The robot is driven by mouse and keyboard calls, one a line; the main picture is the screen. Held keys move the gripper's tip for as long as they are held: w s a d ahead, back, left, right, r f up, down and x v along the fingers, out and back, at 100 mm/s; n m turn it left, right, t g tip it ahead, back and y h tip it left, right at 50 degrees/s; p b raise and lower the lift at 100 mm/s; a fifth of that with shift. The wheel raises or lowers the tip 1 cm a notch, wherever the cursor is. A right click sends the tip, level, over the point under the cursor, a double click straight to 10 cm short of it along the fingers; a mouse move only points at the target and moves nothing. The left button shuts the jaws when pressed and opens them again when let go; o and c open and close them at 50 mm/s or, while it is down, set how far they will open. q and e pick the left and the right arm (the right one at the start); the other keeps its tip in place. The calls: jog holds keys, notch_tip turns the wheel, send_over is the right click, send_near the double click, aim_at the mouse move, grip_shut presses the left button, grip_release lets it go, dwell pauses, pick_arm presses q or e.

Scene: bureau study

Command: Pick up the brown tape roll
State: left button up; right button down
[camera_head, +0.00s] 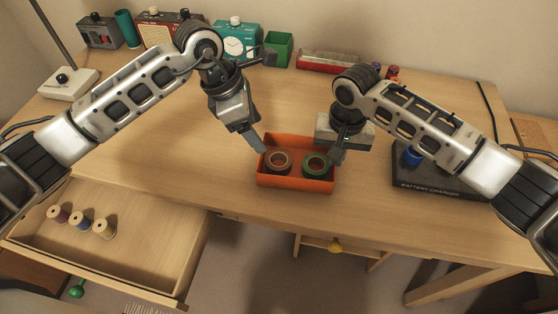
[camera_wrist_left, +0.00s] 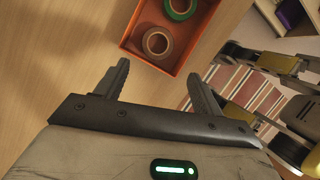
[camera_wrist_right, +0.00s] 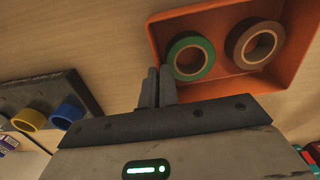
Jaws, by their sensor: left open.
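The brown tape roll (camera_head: 277,162) lies in the left half of an orange tray (camera_head: 296,181) on the desk. It also shows in the left wrist view (camera_wrist_left: 166,43) and the right wrist view (camera_wrist_right: 262,43). A green tape roll (camera_head: 315,164) lies to its right in the same tray. My left gripper (camera_head: 261,146) is open and empty, just left of and above the tray. Its fingers are spread in the left wrist view (camera_wrist_left: 157,85). My right gripper (camera_head: 336,157) is at the tray's right side, near the green roll. Its fingers are together in the right wrist view (camera_wrist_right: 157,86), with nothing seen between them.
A black battery charger (camera_head: 425,180) with a blue cell stands right of the tray. An open drawer (camera_head: 150,235) with several thread spools is at the lower left. A green box (camera_head: 278,49), radios and a teal clock (camera_head: 236,41) line the back. The desk's middle left is clear.

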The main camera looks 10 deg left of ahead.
aim_at(276, 156)
pick_arm(q)
jog(key=shift+m, duration=0.7)
jog(key=x, duration=1.1)
jog(key=shift+w+d+f, duration=0.1)
jog(key=shift+w+f, duration=0.1)
jog(key=shift+f, duration=0.1)
jog(key=shift+c, duration=0.3)
jog(key=c, duration=0.7)
